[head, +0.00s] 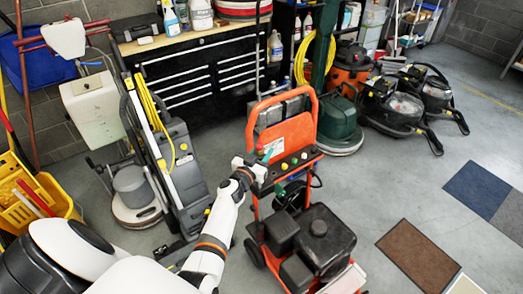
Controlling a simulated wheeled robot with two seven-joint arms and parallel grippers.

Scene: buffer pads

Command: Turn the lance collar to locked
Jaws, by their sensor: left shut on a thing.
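An orange pressure washer (287,135) with a black engine stands in the middle of the head view. A thin dark upright lance (257,62) rises at the left side of its frame. My left gripper (258,166) reaches in from the lower left and is shut at the lance, beside the left end of the washer's black panel. The lance collar appears to be between its fingers, which hide it; its setting cannot be read. A small red and teal part (265,151) shows just above the fingers. My right gripper is out of view.
A grey floor machine (184,172) with a yellow cord stands close left of my arm. A black tool chest (200,75) is behind. A green floor machine (338,125) and black vacuums (392,106) stand at the back right. Open floor with a brown mat (418,254) lies right.

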